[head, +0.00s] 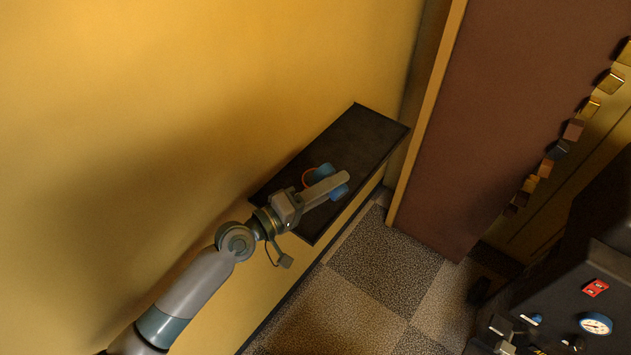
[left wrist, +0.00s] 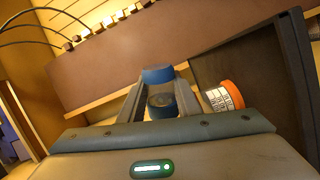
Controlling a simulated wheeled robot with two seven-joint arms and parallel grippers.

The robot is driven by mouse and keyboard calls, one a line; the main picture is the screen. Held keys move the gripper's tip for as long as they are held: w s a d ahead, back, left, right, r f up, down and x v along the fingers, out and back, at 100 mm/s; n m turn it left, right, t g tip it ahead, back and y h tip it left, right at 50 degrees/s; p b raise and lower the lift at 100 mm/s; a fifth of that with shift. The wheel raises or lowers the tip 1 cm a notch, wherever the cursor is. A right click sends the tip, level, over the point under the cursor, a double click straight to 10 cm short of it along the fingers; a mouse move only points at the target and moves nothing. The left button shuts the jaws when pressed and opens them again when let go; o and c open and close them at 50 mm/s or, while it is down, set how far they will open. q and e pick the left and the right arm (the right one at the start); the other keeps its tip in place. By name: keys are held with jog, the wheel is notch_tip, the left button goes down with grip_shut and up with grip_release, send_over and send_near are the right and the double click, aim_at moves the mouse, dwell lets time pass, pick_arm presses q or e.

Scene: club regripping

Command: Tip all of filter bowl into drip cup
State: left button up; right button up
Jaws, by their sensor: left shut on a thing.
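My left gripper (head: 340,180) reaches over a dark ledge and is shut on a blue container (head: 340,193). In the left wrist view the blue container (left wrist: 158,76) sits between the two fingers, with a dark round part facing the camera. An orange-rimmed cup (head: 307,178) is close beside it, partly hidden by the gripper and the blue container. In the left wrist view this cup (left wrist: 225,95) has an orange band and a white marked side. I cannot tell for sure which is the filter bowl or drip cup, nor see any contents. My right gripper is not in view.
The narrow dark ledge (head: 355,135) runs along a yellow wall, with bare room at its far end. A brown panel (head: 510,100) stands to the right, with small blocks along its edge. A dark machine with a gauge (head: 596,325) is at the lower right.

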aim_at(338, 199)
pick_arm(q)
jog(key=shift+s+d+m, duration=0.1)
jog(key=shift+m, duration=0.2)
dwell(0.4)
